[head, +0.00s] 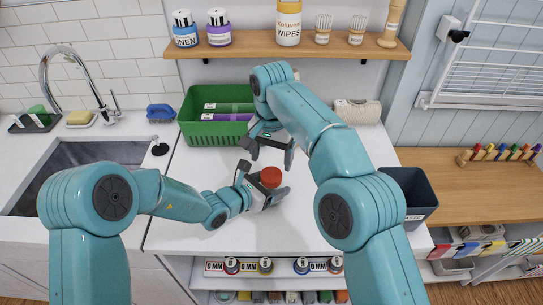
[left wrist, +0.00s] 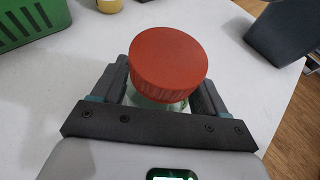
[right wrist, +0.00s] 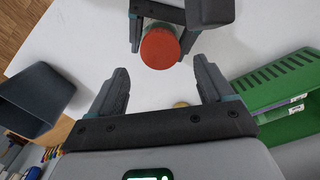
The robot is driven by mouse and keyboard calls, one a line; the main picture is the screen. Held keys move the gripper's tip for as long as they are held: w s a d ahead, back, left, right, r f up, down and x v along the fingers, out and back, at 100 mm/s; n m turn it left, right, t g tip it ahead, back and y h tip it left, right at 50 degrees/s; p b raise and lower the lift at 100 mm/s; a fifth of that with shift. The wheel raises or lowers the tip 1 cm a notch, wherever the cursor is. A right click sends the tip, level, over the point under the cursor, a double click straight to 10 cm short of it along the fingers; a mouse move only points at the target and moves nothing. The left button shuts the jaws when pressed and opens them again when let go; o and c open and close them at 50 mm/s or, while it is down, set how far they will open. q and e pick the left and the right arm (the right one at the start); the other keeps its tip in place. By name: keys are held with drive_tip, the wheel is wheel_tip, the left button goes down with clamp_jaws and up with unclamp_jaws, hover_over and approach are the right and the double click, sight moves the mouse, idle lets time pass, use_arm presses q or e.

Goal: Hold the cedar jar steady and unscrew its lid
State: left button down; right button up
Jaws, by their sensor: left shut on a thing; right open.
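The jar shows as a round red lid (head: 271,177) on a clear, greenish body (left wrist: 158,103) in the left wrist view. Any label naming it is hidden. My left gripper (head: 263,183) is shut on the jar's body below the lid, and the jar looks upright over the white counter. My right gripper (head: 271,154) is open and empty, just behind and above the lid in the head view. In the right wrist view the lid (right wrist: 160,48) lies beyond the gap between my open right fingers, apart from them.
A green basket (head: 215,133) stands behind on the white counter (head: 190,170). A dark grey bin (head: 412,205) is at the right edge. A small yellowish item (left wrist: 109,5) stands farther back. A sink (head: 90,160) lies left. A shelf (head: 350,45) with jars is above.

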sight(271, 175)
wheel_tip(271, 175, up, 2)
drive_tip(key=m, duration=0.4)
wheel_tip(271, 175, down, 8)
drive_tip(key=shift+r, duration=0.1)
drive_tip(key=c, duration=1.1)
drive_tip(key=n, duration=0.6)
drive_tip(key=o, duration=1.2)
